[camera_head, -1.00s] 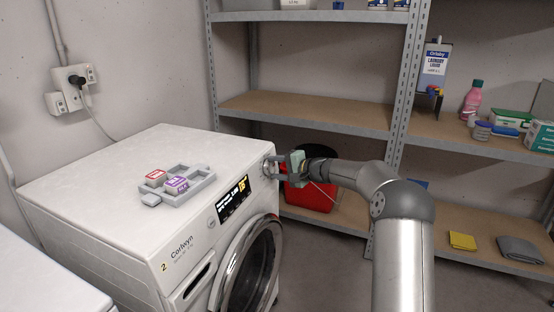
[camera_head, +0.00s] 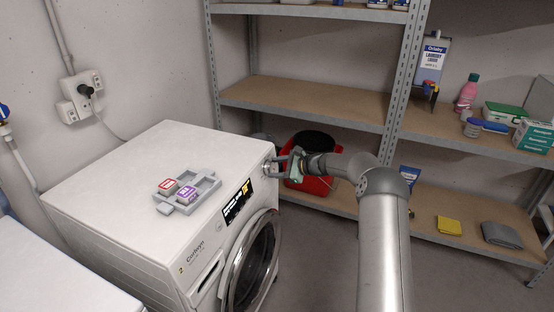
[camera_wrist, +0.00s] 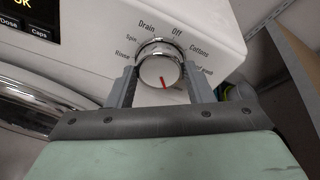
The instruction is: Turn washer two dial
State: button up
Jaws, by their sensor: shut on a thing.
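The washer marked 2 (camera_head: 110,200) stands in the head view, with a dark display (camera_head: 236,203) and a round door (camera_head: 252,262) on its front. Its dial (camera_wrist: 159,70) is a round chrome knob in the wrist view, ringed by labels such as Drain, Off, Cottons, Spin and Rinse. The red mark on the dial points down, slightly right. My gripper (camera_wrist: 160,82) has one finger on each side of the dial and is shut on it. In the head view, my gripper (camera_head: 273,165) is at the front panel's right end and hides most of the dial.
A grey tray (camera_head: 207,194) with red and purple-labelled boxes sits on the washer. A metal shelf (camera_head: 300,103) with bottles and boxes stands behind. A red bucket (camera_head: 318,184) is just beyond my gripper. Another white machine (camera_head: 50,275) stands at lower left.

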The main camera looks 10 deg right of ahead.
jog(key=m+p, duration=0.2)
jog(key=m, duration=0.1)
jog(key=shift+g+y, duration=0.3)
jog(key=shift+g, duration=0.1)
jog(key=shift+w+f+m+g+y+p, duration=0.1)
jog(key=shift+m+g+y+p, duration=0.25)
jog(key=shift+m, duration=0.6)
jog(key=shift+w+m+g+y+p, duration=0.15)
jog(key=shift+m+p, duration=0.25)
jog(key=shift+m, duration=0.55)
jog(key=shift+s, duration=0.1)
jog(key=o, duration=1)
jog(key=shift+d, duration=0.1)
jog(key=b+v, duration=0.1)
jog(key=v, duration=1.6)
jog(key=shift+r, duration=0.25)
jog(key=shift+s+d, duration=0.1)
